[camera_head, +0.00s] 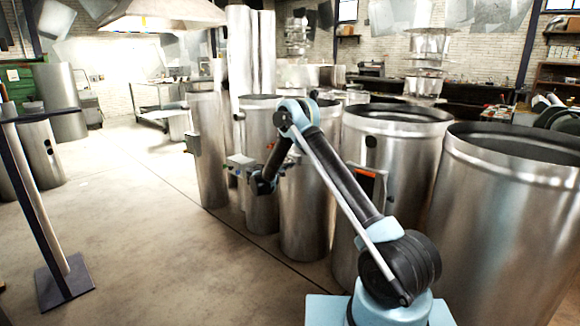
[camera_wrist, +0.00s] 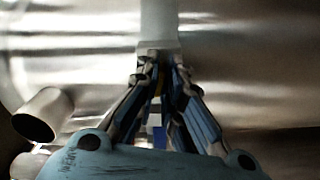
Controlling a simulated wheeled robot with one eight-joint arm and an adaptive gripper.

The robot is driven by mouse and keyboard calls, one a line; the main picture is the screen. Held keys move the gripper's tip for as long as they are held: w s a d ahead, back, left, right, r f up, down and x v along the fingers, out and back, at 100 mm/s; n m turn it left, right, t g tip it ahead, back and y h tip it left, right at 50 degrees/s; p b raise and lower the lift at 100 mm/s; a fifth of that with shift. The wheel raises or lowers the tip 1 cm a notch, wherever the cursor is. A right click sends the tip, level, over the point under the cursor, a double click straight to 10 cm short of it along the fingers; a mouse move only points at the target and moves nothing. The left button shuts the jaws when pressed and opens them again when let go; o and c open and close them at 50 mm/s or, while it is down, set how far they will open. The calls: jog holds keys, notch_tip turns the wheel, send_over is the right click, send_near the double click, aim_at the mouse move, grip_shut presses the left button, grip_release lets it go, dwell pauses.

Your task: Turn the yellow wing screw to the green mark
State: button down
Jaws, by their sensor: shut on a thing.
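My gripper (camera_wrist: 160,88) is in the lower middle of the wrist view, with its two fingers drawn together at the tips. A pale grey upright part (camera_wrist: 158,27) stands just beyond the tips, in front of shiny metal. The wing screw is too small to tell there, and I cannot make out the green mark.
Large steel flue pipes (camera_head: 500,205) stand in a row on the right, close to my arm. A short pipe stub (camera_wrist: 43,113) sticks out at the left of the wrist view. A dark-framed stand (camera_head: 62,285) is at far left. The floor between is open.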

jog(key=shift+a+r+n, duration=0.1)
jog(key=shift+n, duration=4.1)
jog(key=c, duration=2)
grip_release()
jog(key=shift+s, duration=0.1)
jog(key=v, duration=1.2)
